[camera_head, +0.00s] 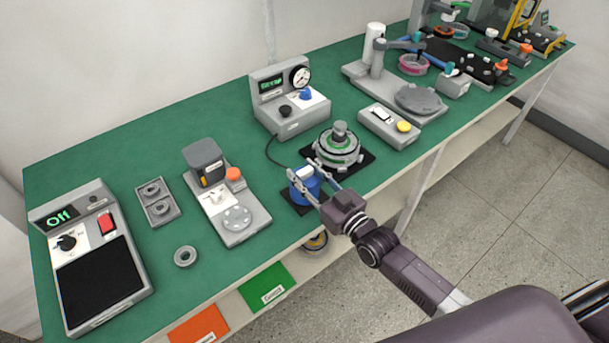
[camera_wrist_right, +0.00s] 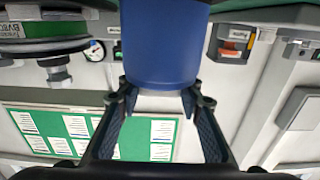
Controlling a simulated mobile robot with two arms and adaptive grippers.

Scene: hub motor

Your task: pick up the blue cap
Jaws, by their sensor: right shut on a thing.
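The blue cap (camera_head: 306,188) is a blue cylinder with a pale top in the head view, near the front edge of the green bench. It also shows as a large blue cylinder in the right wrist view (camera_wrist_right: 165,45). My right gripper (camera_head: 318,182) is shut on it, with one finger on each side; the fingers also show in the right wrist view (camera_wrist_right: 160,97). The cap is over or on a black pad; whether it touches the pad I cannot tell. My left gripper is not in view.
A round green-and-grey motor part (camera_head: 338,149) stands on a black mat just behind the cap. A grey gauge box (camera_head: 288,100) is farther back. A grey press with an orange knob (camera_head: 228,195) is to the left. Bare green bench (camera_head: 110,155) lies at the back left.

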